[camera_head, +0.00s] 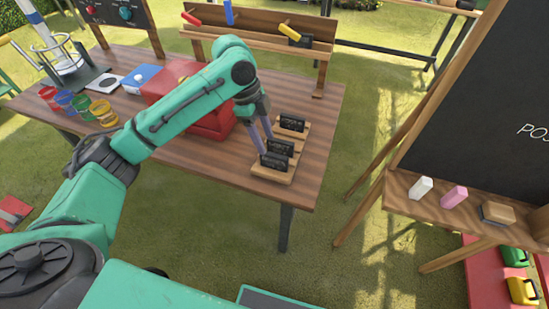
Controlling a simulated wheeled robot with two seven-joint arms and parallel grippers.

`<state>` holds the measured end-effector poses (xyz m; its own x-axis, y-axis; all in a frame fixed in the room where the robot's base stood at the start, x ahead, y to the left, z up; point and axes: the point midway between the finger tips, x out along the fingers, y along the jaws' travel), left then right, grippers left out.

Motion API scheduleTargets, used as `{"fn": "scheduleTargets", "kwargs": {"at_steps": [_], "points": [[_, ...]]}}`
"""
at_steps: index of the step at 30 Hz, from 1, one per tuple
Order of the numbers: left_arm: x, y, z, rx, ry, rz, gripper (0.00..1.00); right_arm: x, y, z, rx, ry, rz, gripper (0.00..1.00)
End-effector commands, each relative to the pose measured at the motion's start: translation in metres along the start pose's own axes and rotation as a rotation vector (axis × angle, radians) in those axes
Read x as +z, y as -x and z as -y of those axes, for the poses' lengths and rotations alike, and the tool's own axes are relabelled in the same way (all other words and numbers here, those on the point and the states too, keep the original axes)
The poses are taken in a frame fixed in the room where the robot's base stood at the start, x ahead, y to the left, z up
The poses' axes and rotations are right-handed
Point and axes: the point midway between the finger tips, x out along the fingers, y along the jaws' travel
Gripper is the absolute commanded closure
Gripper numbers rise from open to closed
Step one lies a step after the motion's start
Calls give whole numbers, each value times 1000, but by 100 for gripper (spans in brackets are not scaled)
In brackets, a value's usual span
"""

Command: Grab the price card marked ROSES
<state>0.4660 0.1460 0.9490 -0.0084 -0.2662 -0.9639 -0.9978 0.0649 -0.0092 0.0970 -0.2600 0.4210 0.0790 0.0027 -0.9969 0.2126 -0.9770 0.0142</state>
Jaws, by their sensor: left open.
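The writing is too small to read, so I cannot tell which one is marked ROSES. My left gripper (264,141) is open and points down just left of the middle and front cards. Its fingertips look close to these two cards; I cannot tell whether they touch. My right gripper is out of view.
A red box (212,127) sits behind my left arm on the table (322,125). Several coloured cups (82,104) stand at the left. A wooden rack (262,35) is behind. A blackboard easel (470,110) with chalk and an eraser (497,213) stands at the right.

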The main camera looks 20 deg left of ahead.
Motion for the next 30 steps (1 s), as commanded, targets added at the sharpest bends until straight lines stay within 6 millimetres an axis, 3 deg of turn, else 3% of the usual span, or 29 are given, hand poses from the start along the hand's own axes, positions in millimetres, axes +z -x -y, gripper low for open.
{"fn": "scheduleTargets", "kwargs": {"at_steps": [5,12,20,24,30], "points": [[0,-26,0,1,0,-1,45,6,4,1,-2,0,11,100],[1,-69,4,1,0,0,45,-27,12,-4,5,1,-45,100],[1,-76,5,-2,0,0,45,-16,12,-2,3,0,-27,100],[1,-76,5,-2,0,0,99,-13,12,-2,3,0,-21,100],[1,-76,5,-3,0,0,100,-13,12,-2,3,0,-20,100]]}}
